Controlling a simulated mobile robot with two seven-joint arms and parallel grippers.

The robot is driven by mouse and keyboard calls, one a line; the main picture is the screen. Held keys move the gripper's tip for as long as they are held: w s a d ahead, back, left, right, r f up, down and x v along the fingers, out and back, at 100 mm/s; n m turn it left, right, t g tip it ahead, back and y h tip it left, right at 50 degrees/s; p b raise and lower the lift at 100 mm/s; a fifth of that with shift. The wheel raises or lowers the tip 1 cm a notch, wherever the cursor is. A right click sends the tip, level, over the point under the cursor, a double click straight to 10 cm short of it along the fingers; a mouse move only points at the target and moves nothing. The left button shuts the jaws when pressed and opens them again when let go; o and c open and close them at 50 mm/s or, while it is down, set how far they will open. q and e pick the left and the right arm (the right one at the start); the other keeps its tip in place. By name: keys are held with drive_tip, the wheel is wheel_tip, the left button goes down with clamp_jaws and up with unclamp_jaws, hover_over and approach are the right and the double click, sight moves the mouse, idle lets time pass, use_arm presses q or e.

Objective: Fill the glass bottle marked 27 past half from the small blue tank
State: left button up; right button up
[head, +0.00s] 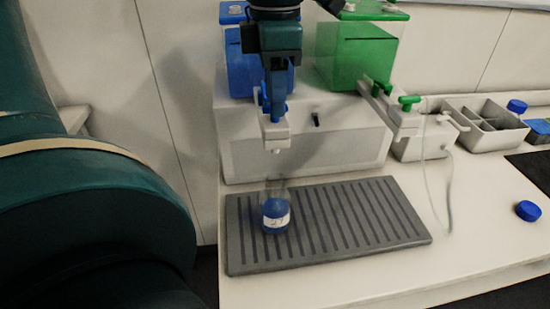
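The glass bottle marked 27 (276,210) stands upright on the grey ribbed tray, under the tap. Blue shows in its body behind and above the white label; the neck looks clear. The exact liquid level is hard to read. The small blue tank (239,72) sits on the white stand, partly hidden by my arm. Its white tap (275,130) with a blue handle points down above the bottle mouth. My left gripper (278,88) comes down from the top, at the blue tap handle. Its fingertips overlap the handle, so I cannot tell whether they grip it.
A green tank (364,55) stands to the right, with a green-handled white tap (408,118). The ribbed tray (245,260) has free room right of the bottle. A blue cap (528,210) lies on the right counter. A divided grey bin (484,138) stands behind it.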

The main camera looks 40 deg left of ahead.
use_arm(q)
wheel_tip(320, 180, up, 4)
drive_tip(key=p, duration=0.2)
drive_tip(key=shift+r+p, duration=0.15)
drive_tip(key=shift+p, duration=0.15)
wheel_tip(320, 180, up, 5)
drive_tip(key=p, duration=0.3)
drive_tip(key=shift+p, duration=0.3)
use_arm(e)
drive_tip(key=shift+s+d+r+m+g+h, duration=0.15)
drive_tip(key=shift+s+d+r+g+h, duration=0.15)
drive_tip(key=shift+d+r, duration=0.25)
drive_tip(key=shift+s+d+r+m+g+h, duration=0.2)
drive_tip(key=shift+d+r+h, duration=0.1)
drive_tip(key=shift+d+r, duration=0.2)
use_arm(q)
drive_tip(key=shift+f, duration=0.25)
use_arm(e)
drive_tip(key=shift+d+f, duration=0.1)
